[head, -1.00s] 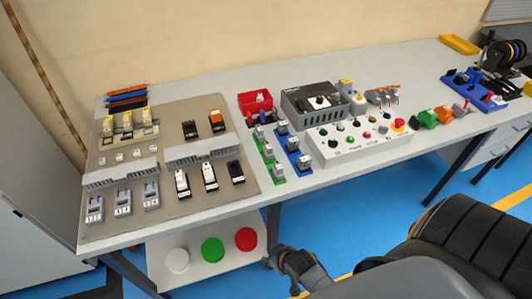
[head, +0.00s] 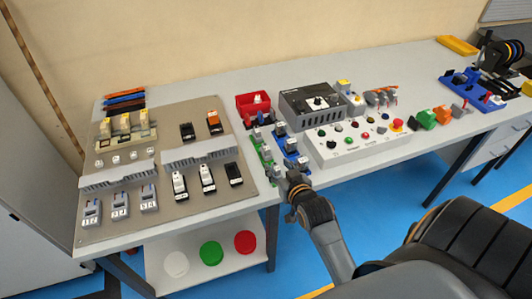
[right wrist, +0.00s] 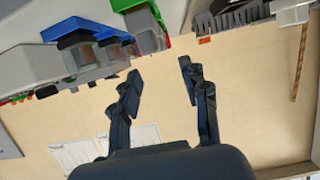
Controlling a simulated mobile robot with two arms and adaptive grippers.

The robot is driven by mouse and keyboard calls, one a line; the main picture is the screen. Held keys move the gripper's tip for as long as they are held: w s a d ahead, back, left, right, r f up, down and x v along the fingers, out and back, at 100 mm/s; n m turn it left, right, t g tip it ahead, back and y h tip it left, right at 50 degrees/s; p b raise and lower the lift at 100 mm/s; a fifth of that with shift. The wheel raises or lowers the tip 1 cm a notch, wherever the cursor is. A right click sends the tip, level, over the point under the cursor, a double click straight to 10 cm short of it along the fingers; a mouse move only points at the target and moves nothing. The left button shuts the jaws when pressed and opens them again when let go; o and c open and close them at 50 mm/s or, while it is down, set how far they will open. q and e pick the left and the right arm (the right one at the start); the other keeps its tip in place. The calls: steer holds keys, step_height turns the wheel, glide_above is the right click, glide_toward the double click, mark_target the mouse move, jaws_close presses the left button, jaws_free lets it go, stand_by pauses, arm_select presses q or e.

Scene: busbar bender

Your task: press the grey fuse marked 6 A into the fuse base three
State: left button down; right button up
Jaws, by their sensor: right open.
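Small grey blocks sit in a blue rack (head: 291,146) and a green rack (head: 266,166) right of the mounting panel (head: 215,118). Their markings are too small to read, so I cannot tell which one is the 6 A fuse. The panel carries several devices, including black and white ones; I cannot tell which is fuse base three. My right gripper (head: 292,179) is at the front end of the blue rack. In the right wrist view it (right wrist: 161,76) is open, with nothing between its fingers. My left gripper is not in view.
A red bin (head: 253,104) stands behind the racks. A white control box (head: 355,145) with buttons and a dark grey unit (head: 311,104) stand close on the right. Grey ducts (head: 198,152) cross the panel.

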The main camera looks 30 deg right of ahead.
mark_target(266, 148)
steer(key=x, duration=0.7)
steer(key=shift+w+f, duration=0.1)
steer(key=shift+w, duration=0.25)
steer(key=shift+d+r+p+x, duration=0.15)
steer(key=shift+p+x, duration=0.1)
steer(key=shift+x, duration=0.65)
steer(key=shift+r+p+x, duration=0.15)
steer(key=shift+p+x, duration=0.1)
steer(key=shift+x, duration=0.6)
steer(key=shift+d+r+p+x, duration=0.15)
steer(key=shift+p+x, duration=0.1)
steer(key=shift+x, duration=0.65)
jaws_close()
